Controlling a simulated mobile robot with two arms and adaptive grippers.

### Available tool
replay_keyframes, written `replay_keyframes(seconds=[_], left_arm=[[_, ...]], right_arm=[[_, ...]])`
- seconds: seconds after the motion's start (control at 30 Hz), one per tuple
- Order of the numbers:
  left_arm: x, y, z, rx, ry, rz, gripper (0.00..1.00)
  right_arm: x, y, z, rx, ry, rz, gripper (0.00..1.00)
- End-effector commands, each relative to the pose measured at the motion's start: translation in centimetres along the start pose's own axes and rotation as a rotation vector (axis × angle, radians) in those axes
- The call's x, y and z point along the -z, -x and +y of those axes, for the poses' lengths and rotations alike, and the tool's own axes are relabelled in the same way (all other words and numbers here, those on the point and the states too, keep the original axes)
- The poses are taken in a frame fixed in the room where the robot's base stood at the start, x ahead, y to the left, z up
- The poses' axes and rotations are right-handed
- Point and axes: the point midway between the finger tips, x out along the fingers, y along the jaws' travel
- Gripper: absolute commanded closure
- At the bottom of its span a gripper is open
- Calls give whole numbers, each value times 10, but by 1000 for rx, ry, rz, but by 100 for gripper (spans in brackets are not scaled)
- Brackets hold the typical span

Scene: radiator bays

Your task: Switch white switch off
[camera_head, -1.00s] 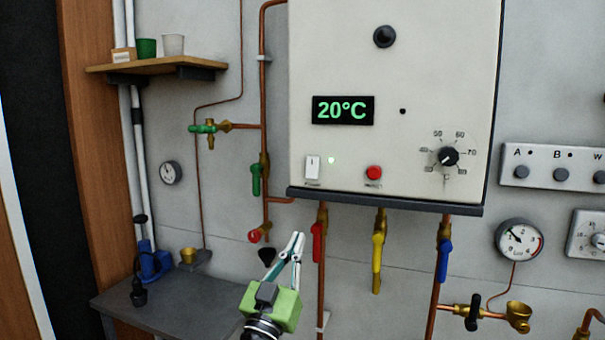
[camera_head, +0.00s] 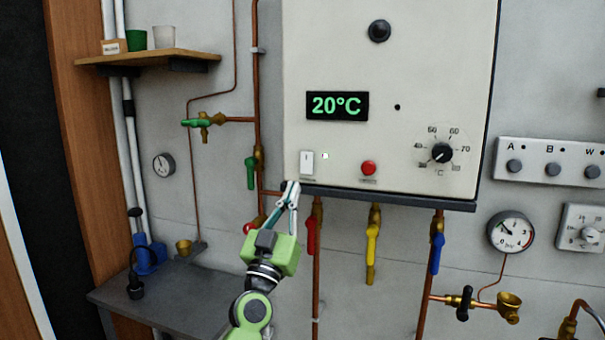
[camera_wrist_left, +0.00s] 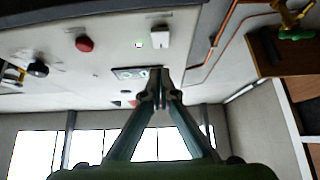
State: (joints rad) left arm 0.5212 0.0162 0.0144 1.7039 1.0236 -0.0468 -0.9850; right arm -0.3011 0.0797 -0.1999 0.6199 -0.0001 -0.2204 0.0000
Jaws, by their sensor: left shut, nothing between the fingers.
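The white switch (camera_head: 307,162) is a small upright rocker at the lower left of the boiler front (camera_head: 430,60). My left gripper (camera_head: 291,187) is shut and empty, just below and slightly left of the switch, near the boiler's lower edge. In the left wrist view the white switch (camera_wrist_left: 160,37) shows beyond the closed fingertips (camera_wrist_left: 158,75), with a gap in the picture. My right gripper is not in view.
A red button (camera_head: 368,168) and a black dial (camera_head: 442,153) are to the right on the same panel. Pipes with red (camera_head: 311,235), yellow (camera_head: 371,243) and blue (camera_head: 437,252) valve handles hang below. A grey bench (camera_head: 170,295) stands at lower left.

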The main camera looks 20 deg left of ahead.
Motion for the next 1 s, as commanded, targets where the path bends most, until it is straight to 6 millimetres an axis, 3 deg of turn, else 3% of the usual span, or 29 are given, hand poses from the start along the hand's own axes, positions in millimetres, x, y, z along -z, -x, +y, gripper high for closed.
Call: replay_keyframes(seconds=[0.03, 0.17, 0.23, 0.4, 1.0], left_arm=[[3, -15, 0, -1, -1, 1, 100], [2, -42, 0, -1, -2, 0, 100], [-11, -46, 0, -4, -6, -2, 100], [-24, -59, 0, -2, -3, -1, 100], [-31, -66, 0, 0, -1, 2, 100]], right_arm=[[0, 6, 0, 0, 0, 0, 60], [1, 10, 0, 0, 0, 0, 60], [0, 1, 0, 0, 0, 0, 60], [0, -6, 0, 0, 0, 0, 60], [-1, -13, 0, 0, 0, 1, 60]])
